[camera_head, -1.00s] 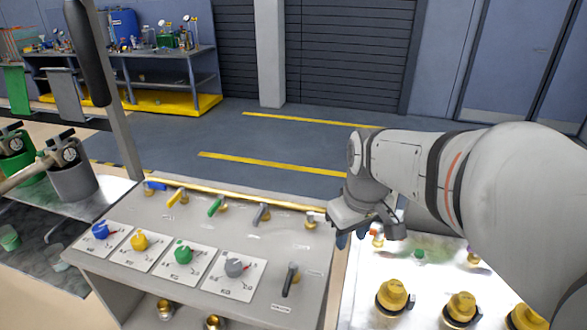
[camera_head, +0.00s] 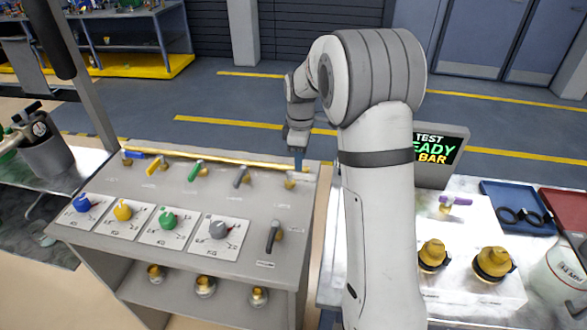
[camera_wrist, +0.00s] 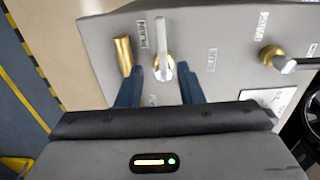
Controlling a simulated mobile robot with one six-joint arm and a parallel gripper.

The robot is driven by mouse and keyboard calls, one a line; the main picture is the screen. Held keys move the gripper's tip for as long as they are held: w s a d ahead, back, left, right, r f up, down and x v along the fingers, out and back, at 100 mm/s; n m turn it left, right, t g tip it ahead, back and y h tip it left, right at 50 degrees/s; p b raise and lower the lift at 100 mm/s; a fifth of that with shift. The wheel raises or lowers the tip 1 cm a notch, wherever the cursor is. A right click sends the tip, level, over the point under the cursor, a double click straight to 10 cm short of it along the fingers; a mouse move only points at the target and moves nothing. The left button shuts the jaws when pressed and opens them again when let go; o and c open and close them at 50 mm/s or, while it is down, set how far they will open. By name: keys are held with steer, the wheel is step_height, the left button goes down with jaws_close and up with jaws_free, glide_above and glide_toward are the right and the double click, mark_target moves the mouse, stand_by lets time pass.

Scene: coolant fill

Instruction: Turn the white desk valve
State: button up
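The white desk valve (camera_head: 302,177) sits at the back right end of the grey desk panel, with a brass base. The two blue fingers are open, one on each side of the handle's lower part, with gaps showing. In the head view my gripper (camera_head: 297,160) points down right over the valve, and the fingers partly hide it.
A brass rail (camera_head: 215,157) runs along the desk's back edge; its end (camera_wrist: 124,55) is close to the left finger. A grey lever valve (camera_head: 241,177) is to the left. Coloured knobs and a black lever (camera_head: 272,237) are nearer the front. A test screen (camera_head: 437,150) stands right.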

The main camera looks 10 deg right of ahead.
mark_target(300, 173)
steer(key=shift+f+p, duration=0.3)
steer(key=shift+f, duration=2.05)
steer(key=shift+c, duration=0.2)
jaws_close()
steer(key=shift+r, duration=0.1)
